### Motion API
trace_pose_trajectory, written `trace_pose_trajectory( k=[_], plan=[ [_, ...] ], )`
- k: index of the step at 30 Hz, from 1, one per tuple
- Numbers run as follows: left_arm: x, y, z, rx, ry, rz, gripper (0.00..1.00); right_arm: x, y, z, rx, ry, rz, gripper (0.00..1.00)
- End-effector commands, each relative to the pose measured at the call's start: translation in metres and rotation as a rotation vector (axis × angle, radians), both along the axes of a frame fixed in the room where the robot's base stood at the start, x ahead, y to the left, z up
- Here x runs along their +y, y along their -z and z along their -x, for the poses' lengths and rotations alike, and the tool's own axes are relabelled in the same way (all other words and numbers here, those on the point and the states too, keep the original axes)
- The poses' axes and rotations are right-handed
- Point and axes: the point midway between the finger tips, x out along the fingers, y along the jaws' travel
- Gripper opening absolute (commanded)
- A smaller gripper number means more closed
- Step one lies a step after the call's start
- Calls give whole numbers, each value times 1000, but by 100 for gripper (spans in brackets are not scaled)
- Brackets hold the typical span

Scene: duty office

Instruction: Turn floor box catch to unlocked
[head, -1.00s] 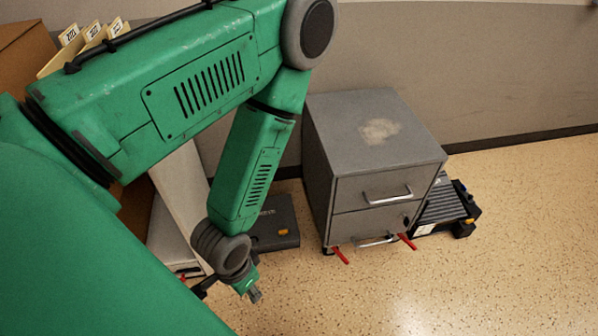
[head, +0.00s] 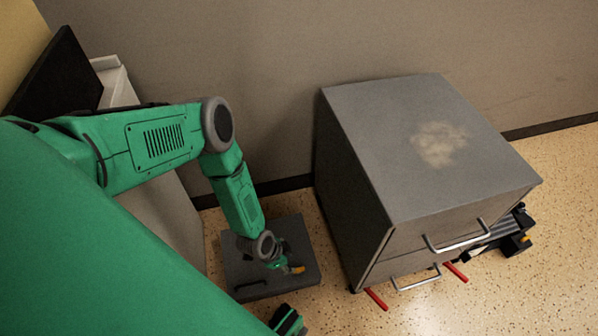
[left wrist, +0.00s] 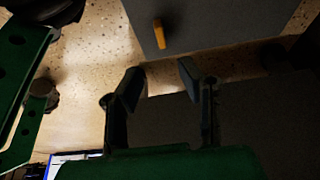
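The floor box (head: 302,240) is a flat dark grey case on the speckled floor, left of the grey cabinet. Its orange catch (head: 298,270) sits near the right front part of the box. In the left wrist view the catch (left wrist: 160,34) is a short orange bar on the grey box surface (left wrist: 215,22). My left gripper (head: 284,266) is over the box, close beside the catch in the head view. In the left wrist view its two fingers (left wrist: 161,84) are apart with nothing between them, and the catch lies beyond the fingertips.
A grey drawer cabinet (head: 395,125) with silver handles and red levers (head: 376,298) stands close to the box's right. The wall (head: 290,60) runs behind. The floor at front right is clear (head: 500,305).

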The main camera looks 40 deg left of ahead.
Motion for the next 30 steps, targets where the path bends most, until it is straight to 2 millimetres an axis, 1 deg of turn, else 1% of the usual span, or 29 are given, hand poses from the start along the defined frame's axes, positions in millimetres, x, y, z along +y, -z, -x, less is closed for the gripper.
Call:
trace_pose_trajectory(
  k=[1, 6, 9, 12, 15, 18, 27, 28, 29, 30],
  plan=[
    [-2, 18, -2, 0, -2, 4, 33, 0, 12, 0, 1, 0, 0, 40],
    [-8, 56, -13, 1, -4, 13, 33, 0, 32, 1, 1, 0, 0, 40],
    [-13, 73, -18, 1, -4, 17, 33, 0, 42, 1, 1, -1, 0, 40],
    [-17, 85, -23, 0, -4, 16, 33, 0, 50, 1, 1, -1, -1, 40],
    [-20, 93, -26, 1, -3, 14, 33, 0, 54, 0, 1, -1, -1, 40],
    [-23, 96, -28, 2, -3, 11, 33, 0, 57, 0, 0, -1, -1, 40],
    [-22, 97, -29, 1, -4, 14, 33, 0, 56, 0, 0, 0, 0, 40],
    [-22, 97, -29, 1, -4, 15, 26, 0, 56, 0, 0, 0, 0, 40],
    [-22, 98, -29, 1, -4, 15, 15, 0, 56, 0, 0, -1, 0, 40],
    [-22, 98, -29, 1, -4, 16, 1, 0, 56, 0, 0, -1, 0, 40]
  ],
)
